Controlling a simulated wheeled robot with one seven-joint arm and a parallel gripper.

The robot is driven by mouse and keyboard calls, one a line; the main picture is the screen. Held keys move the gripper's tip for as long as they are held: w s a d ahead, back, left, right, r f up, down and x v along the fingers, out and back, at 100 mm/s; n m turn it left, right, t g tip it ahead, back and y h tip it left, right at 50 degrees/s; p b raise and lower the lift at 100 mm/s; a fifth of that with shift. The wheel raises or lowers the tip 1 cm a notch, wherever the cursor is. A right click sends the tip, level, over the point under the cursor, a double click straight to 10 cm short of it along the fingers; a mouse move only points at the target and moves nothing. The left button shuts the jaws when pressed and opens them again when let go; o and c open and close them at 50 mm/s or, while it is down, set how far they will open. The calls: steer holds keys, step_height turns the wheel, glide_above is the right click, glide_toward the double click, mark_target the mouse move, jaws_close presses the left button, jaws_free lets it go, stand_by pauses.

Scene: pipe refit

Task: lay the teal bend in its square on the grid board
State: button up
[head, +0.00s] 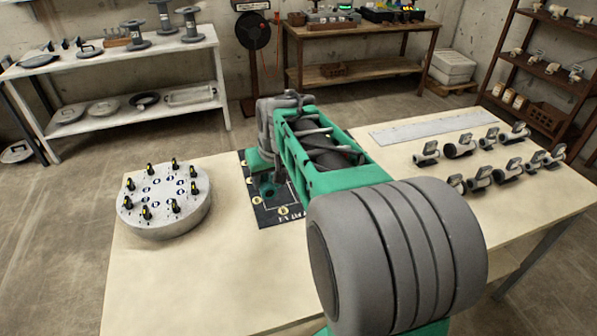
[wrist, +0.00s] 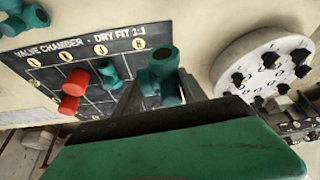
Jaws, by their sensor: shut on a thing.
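My gripper (wrist: 160,92) is shut on the teal bend (wrist: 162,62), which shows between its two fingers in the wrist view. The bend is over or at the right part of the dark grid board (wrist: 45,75); I cannot tell whether it touches the board. Its lower part is partly hidden by the fingers. Red pieces (wrist: 74,82) and another teal piece (wrist: 109,70) are on the board to the left of the bend. In the head view my arm covers much of the board (head: 272,214), and a teal part (head: 266,189) shows at its left side.
A round grey plate with black-and-yellow knobs (head: 163,222) stands left of the board; it also shows in the wrist view (wrist: 232,65). Several pipe clamps (head: 460,148) stand at the table's right, near a flat grey strip (head: 440,128). More teal pieces (wrist: 25,16) lie beyond the board.

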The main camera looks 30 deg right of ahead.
steer(key=w+d+m, duration=0.1)
steer(key=w+d, duration=0.1)
steer(key=d, duration=1.1)
steer(key=w+d+f, duration=0.1)
steer(key=w, duration=0.1)
steer(key=w+d+f+p, duration=0.1)
steer(key=w, duration=0.1)
steer(key=w+d+f, duration=0.1)
steer(key=w, duration=0.1)
steer(key=shift+w+d, duration=0.15)
steer(key=shift+w, duration=0.1)
steer(key=w+f, duration=0.1)
steer(key=w+d+f, duration=0.1)
steer(key=w+f, duration=0.1)
steer(key=w+d+f+p, duration=0.1)
steer(key=f, duration=0.1)
steer(key=shift+w+d+f, duration=0.1)
steer(key=shift+w+f, duration=0.15)
steer(key=shift+w, duration=0.15)
steer(key=shift+w+d+f, duration=0.1)
steer(key=shift+w+f, duration=0.1)
steer(key=shift+f, duration=0.05)
steer(key=shift+w+d+f+h+p, duration=0.15)
steer(key=shift+f+p, duration=0.1)
steer(key=shift+f, duration=0.65)
steer(key=shift+w+a+f+h+p, duration=0.1)
steer(key=shift+f+h+p, duration=0.1)
steer(key=shift+f, duration=0.7)
